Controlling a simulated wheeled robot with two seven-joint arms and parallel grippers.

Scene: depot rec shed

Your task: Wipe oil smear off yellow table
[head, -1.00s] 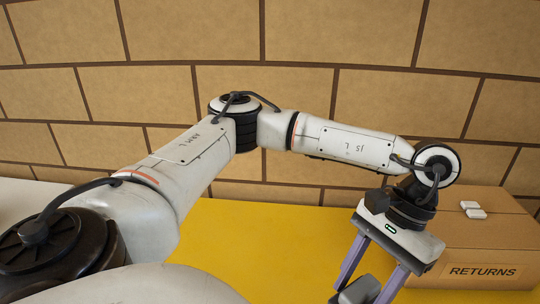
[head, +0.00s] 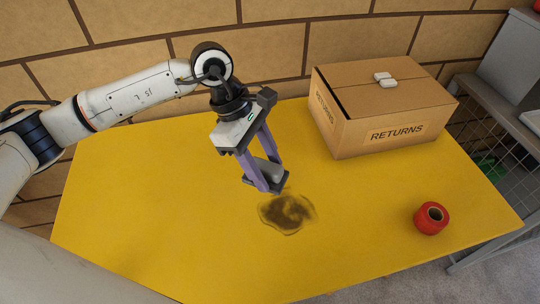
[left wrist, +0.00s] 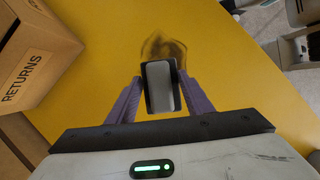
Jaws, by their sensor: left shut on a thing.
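The oil smear (head: 287,212) is a dark brown, irregular patch on the yellow table (head: 150,205), near its middle. My left gripper (head: 266,184) points down just behind and left of the smear, its purple fingers shut on a grey block with dark edges (head: 266,170). In the left wrist view the block (left wrist: 160,85) sits between the fingers (left wrist: 160,95), and the smear (left wrist: 165,47) shows just beyond it, partly hidden. I cannot tell whether the block touches the table. My right gripper is not in view.
A cardboard box marked RETURNS (head: 375,105) stands at the back right, with small white pieces (head: 386,80) on top. A red roll (head: 431,218) is near the right front edge. A grey wire rack (head: 500,140) stands beyond the right end. The table's left side is clear.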

